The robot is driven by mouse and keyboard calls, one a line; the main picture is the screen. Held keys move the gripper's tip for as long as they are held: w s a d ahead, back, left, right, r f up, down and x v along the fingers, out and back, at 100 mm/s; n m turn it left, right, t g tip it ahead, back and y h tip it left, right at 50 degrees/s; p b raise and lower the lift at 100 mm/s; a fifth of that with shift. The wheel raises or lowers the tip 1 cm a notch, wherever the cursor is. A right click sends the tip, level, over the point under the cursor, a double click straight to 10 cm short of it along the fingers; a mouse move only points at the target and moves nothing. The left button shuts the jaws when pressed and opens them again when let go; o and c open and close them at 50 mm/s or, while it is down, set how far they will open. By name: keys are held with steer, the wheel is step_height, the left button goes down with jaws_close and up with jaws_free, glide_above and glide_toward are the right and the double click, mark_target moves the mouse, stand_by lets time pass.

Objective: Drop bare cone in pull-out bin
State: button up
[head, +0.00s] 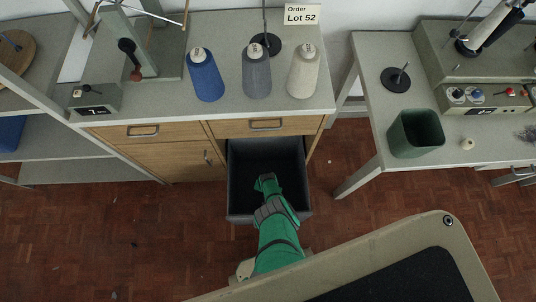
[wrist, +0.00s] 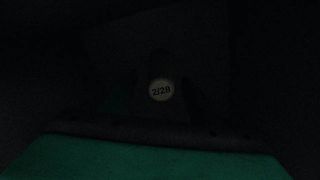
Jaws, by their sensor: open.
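The pull-out bin (head: 234,196) is a dark grey open box, drawn out below the drawer of the middle bench. My gripper (head: 265,178) reaches down into it with its jaws open; the fingertips are hard to make out against the dark inside. In the wrist view almost everything is black. A pale round label reading 2/28 (wrist: 161,90) shows in the middle, on top of a dark shape that seems to be a cone. I cannot tell whether that cone rests on the bin floor or touches the fingers.
Blue (head: 205,76), grey (head: 257,72) and cream (head: 303,72) yarn cones stand on the middle bench (head: 150,110), beside the Lot 52 sign (head: 303,15). A green bin (head: 416,134) stands on the right table (head: 372,110). Open parquet floor lies around the pull-out bin.

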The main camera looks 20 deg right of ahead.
steer(key=shift+r, duration=0.2)
steer(key=shift+a+r, duration=0.1)
steer(key=shift+r, duration=0.15)
steer(key=shift+a+r, duration=0.2)
steer(key=shift+r, duration=0.25)
steer(key=shift+d+r, duration=0.2)
steer(key=shift+r, duration=0.7)
steer(key=shift+a+r, duration=0.1)
steer(key=shift+r, duration=0.25)
step_height(320, 180, up, 9)
steer(key=shift+f, duration=0.15)
steer(key=shift+w, duration=0.15)
